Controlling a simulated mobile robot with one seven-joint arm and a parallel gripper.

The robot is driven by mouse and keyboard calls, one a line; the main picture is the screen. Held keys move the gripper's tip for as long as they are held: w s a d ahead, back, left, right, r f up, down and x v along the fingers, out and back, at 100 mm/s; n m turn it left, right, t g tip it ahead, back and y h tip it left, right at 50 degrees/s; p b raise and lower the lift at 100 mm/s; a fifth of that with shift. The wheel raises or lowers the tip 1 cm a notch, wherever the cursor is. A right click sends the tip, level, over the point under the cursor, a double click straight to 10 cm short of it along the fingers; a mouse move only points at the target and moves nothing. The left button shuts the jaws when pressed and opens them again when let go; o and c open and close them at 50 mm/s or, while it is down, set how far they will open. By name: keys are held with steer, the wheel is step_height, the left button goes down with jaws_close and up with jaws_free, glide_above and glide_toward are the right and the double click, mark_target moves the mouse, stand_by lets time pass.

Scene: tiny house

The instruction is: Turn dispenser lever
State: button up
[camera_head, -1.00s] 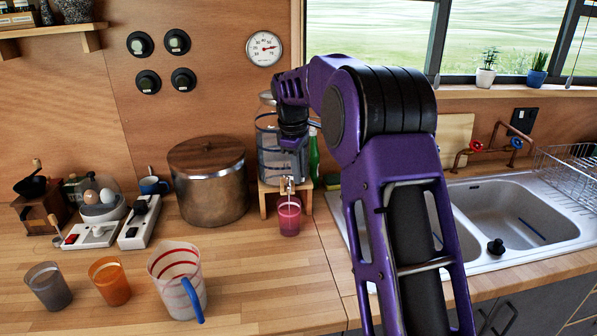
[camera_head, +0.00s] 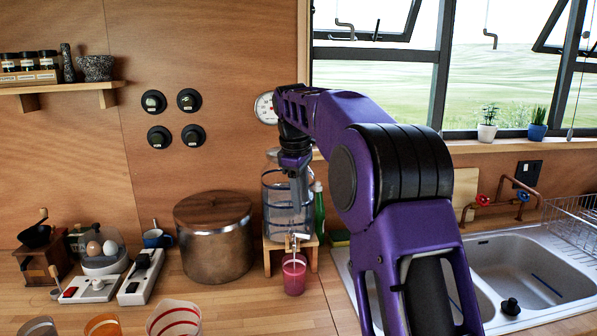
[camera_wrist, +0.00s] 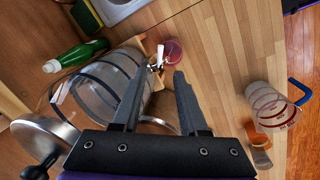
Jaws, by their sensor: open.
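The glass dispenser (camera_head: 276,208) stands on a small wooden stand (camera_head: 268,254) at the back of the counter. Its tap lever (camera_head: 294,240) is at the lower front, above a pink cup (camera_head: 294,274). In the wrist view the dispenser (camera_wrist: 107,84) lies left of centre, with the tap lever (camera_wrist: 159,56) just beyond the fingertips and the pink cup (camera_wrist: 172,51) past it. My gripper (camera_wrist: 157,74) is open, its two fingers apart and pointing toward the tap. In the head view my arm hides part of the dispenser. I cannot tell whether a finger touches the lever.
A large lidded pot (camera_head: 214,248) stands left of the dispenser, a green bottle (camera_head: 319,212) right of it. The sink (camera_head: 515,270) is at the right. A measuring jug (camera_head: 174,320) and an orange cup (camera_head: 103,326) stand at the front left. Counter between is clear.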

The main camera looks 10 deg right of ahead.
step_height(320, 180, up, 8)
steer(key=s, duration=0.1)
steer(key=shift+a+f, duration=0.25)
steer(key=shift+a, duration=0.15)
steer(key=shift+s, duration=0.1)
stand_by(7.0)
